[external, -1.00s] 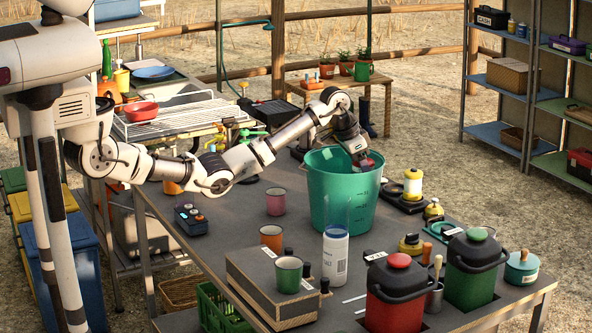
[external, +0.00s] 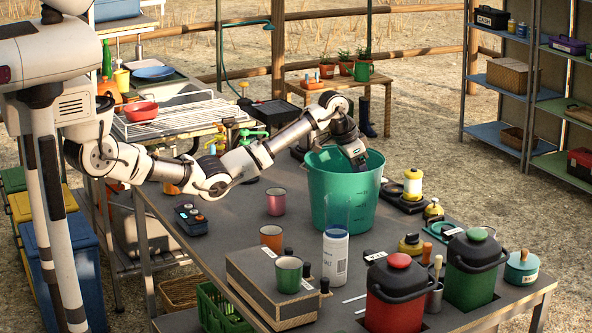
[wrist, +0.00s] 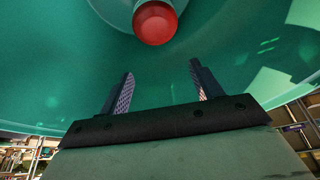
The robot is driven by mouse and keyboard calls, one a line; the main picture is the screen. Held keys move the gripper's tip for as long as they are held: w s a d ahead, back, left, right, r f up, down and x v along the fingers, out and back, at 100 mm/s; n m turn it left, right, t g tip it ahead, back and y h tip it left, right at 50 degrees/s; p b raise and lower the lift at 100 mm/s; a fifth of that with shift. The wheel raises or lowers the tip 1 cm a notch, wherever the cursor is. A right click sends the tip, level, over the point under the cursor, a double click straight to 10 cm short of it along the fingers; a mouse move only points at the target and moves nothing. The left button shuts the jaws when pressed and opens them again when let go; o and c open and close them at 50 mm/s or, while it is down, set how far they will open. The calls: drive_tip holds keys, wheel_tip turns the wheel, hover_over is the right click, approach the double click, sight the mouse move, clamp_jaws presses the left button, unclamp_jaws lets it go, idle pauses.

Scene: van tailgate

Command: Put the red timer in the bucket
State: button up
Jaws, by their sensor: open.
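The teal bucket (external: 332,195) stands upright on the dark table. My gripper (external: 359,163) points down into its mouth at the right side of the rim. In the wrist view the bucket's inner wall (wrist: 60,60) fills most of the picture. The red timer (wrist: 155,23) shows there as a round red shape inside the bucket, apart from the fingertips. My gripper (wrist: 161,72) is open, with nothing between its two fingers. The timer is hidden by the bucket wall in the external view.
Pink (external: 276,202), orange (external: 271,238) and green (external: 289,274) cups and a white canister (external: 335,255) stand in front of the bucket. Red (external: 396,292) and green (external: 474,268) lidded containers stand front right. A camp stove (external: 404,196) is close on the right.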

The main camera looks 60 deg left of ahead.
drive_tip(key=d+b+v, duration=0.1)
drive_tip(key=b+v, duration=0.2)
drive_tip(key=v, duration=0.7)
drive_tip(key=shift+s+a+r, duration=0.25)
drive_tip(key=shift+a+r, duration=0.05)
drive_tip(key=shift+a, duration=0.2)
